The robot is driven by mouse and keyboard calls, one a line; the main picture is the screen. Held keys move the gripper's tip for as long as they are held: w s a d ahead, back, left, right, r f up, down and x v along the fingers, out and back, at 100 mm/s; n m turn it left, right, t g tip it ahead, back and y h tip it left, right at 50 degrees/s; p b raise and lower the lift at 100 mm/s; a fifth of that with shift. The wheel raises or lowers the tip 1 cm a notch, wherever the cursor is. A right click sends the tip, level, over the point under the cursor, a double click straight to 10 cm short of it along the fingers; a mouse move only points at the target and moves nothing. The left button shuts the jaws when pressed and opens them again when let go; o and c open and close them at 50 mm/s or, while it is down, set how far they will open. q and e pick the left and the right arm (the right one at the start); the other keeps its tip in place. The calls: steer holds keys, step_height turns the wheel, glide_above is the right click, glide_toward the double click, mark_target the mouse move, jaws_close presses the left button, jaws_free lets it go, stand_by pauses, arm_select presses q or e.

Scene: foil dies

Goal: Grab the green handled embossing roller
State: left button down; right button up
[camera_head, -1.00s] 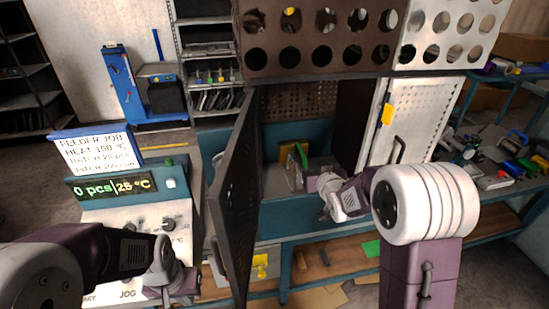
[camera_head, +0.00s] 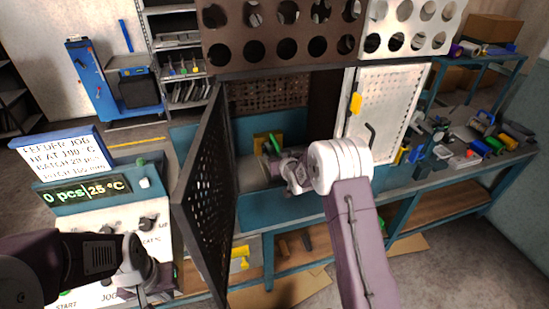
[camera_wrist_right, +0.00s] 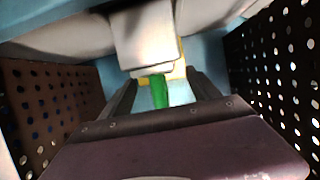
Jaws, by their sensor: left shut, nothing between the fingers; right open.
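A green handle (camera_head: 275,144), likely of the embossing roller, stands tilted inside the open cabinet beside a yellow part (camera_head: 260,142). In the right wrist view the green handle (camera_wrist_right: 159,92) shows between the two dark fingers of my open right gripper (camera_wrist_right: 162,80); I cannot tell whether they touch it. The rest of the roller is hidden or unclear. In the head view my right gripper (camera_head: 270,162) reaches into the cabinet, just in front of and below the handle. My left gripper (camera_head: 146,292) is shut and empty, low by the control panel.
The cabinet's dark perforated door (camera_head: 208,190) stands open on the left, and the white perforated door (camera_head: 390,108) is at the right. Perforated side walls flank my right gripper. The feeder control panel (camera_head: 100,215) is at left. Tools crowd the right workbench (camera_head: 400,182).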

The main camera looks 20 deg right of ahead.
mark_target(277, 143)
steer(key=shift+x, duration=1.2)
steer(key=shift+s+d, duration=0.15)
steer(key=c, duration=0.4)
jaws_close()
steer(key=shift+r, duration=0.25)
steer(key=shift+f, duration=0.1)
steer(key=shift+r, duration=0.7)
step_height(277, 143, up, 3)
steer(key=shift+f, duration=0.1)
steer(key=s+d+r, duration=0.6)
steer(key=s, duration=0.3)
steer(key=shift+s+d+r, duration=0.2)
steer(key=shift+d+r, duration=0.1)
steer(key=shift+r, duration=0.1)
